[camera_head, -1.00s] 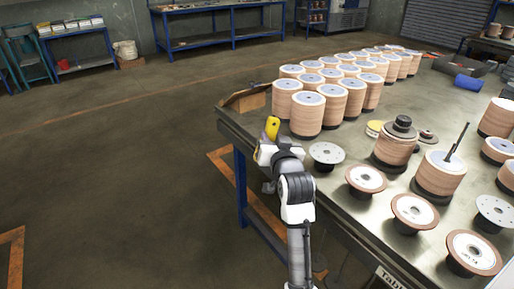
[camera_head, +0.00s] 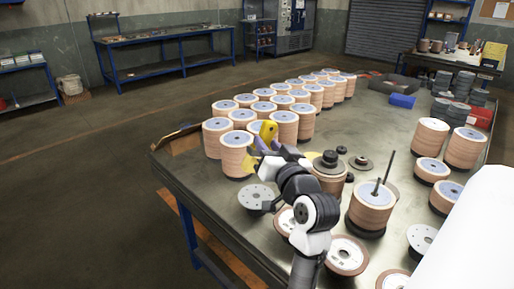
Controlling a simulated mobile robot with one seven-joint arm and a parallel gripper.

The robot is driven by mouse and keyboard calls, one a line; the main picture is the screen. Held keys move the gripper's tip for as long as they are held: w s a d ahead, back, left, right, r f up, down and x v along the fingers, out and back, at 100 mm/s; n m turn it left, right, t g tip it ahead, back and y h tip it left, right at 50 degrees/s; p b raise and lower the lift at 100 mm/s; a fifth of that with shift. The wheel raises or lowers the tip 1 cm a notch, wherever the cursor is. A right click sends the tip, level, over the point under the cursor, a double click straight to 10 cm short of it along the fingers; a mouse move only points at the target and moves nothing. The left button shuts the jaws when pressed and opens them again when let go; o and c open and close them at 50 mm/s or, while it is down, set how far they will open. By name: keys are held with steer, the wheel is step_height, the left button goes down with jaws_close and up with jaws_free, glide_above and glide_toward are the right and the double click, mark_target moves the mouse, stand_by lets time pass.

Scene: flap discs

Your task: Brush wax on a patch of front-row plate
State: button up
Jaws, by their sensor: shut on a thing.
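My gripper (camera_head: 264,150) is shut on a yellow thing (camera_head: 268,131) that sticks up from it; whether this is a brush I cannot tell. It is in front of the near stacks of flap discs, seemingly above the table (camera_head: 215,215). The front-row plates lie below and to the right: a grey plate with holes (camera_head: 256,197), a tan-rimmed plate (camera_head: 347,253) and another holed grey plate (camera_head: 421,238). My arm partly covers one tan-rimmed plate (camera_head: 285,221). A sliver of yellow, perhaps a tin, shows behind my arm; most of it is hidden.
Several tall disc stacks (camera_head: 238,155) fill the table's far left. A stack with a dark upright rod (camera_head: 371,207) stands to the right. A blue box (camera_head: 402,101) and dark bin (camera_head: 393,84) stand farther back. Open table lies between. A white shape blocks the lower right.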

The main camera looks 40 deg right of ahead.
steer(key=shift+s+d+f, duration=0.1)
steer(key=shift+s+d, duration=0.05)
steer(key=shift+s, duration=0.05)
step_height(320, 180, down, 5)
steer(key=b, duration=0.3)
steer(key=shift+r+b, duration=0.2)
steer(key=shift+b, duration=0.2)
steer(key=shift+w+r, duration=0.1)
steer(key=shift+w, duration=0.1)
